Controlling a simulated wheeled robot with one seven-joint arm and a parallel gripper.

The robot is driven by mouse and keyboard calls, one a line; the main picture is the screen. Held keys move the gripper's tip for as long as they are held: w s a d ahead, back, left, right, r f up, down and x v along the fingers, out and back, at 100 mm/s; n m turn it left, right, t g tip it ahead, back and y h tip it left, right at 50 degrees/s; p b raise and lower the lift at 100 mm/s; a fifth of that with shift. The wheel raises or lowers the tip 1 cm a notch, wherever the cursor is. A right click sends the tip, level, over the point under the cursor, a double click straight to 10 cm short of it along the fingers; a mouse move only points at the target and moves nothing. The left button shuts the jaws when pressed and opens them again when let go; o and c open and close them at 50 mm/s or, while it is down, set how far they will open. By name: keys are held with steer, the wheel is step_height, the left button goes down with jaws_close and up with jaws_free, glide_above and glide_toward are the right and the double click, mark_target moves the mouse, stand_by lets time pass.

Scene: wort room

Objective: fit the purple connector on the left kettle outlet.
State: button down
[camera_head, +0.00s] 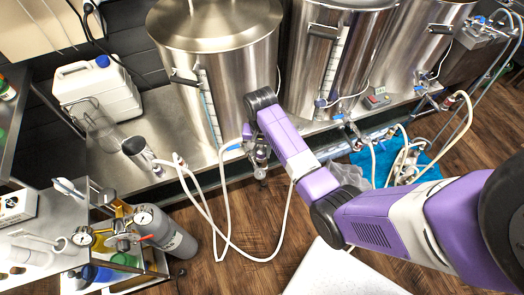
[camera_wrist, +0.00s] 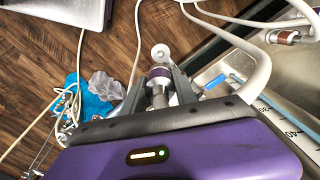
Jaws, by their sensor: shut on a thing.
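The left kettle (camera_head: 240,70) is a large steel vessel at the left of the row in the head view. Its outlet lies low at the front, mostly hidden behind my gripper (camera_head: 260,157), beside a blue lever (camera_head: 234,146). In the wrist view, my gripper (camera_wrist: 158,92) is shut on the purple connector (camera_wrist: 158,72), a metal fitting with a purple ring. A pale round end (camera_wrist: 160,53) shows just beyond it. The blue lever shows to the right (camera_wrist: 214,82). I cannot tell whether the connector touches the outlet.
White hoses (camera_head: 228,225) loop down from the bench edge to the wooden floor. Two more kettles (camera_head: 335,60) stand to the right. A gas cylinder (camera_head: 175,238) and a cart with gauges stand at lower left. A blue cloth (camera_head: 405,162) lies on the floor. A white tabletop (camera_head: 335,272) is at bottom centre.

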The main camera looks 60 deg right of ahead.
steer(key=shift+s+a+f, duration=0.15)
steer(key=shift+a, duration=0.35)
steer(key=shift+a+n, duration=0.15)
steer(key=shift+n, duration=0.15)
steer(key=b, duration=0.6)
glide_above(260, 172)
step_height(260, 172, down, 6)
steer(key=shift+r, duration=0.15)
steer(key=shift+f, duration=0.8)
steer(key=shift+f+b, duration=0.75)
steer(key=shift+f, duration=0.55)
steer(key=c, duration=0.9)
jaws_free()
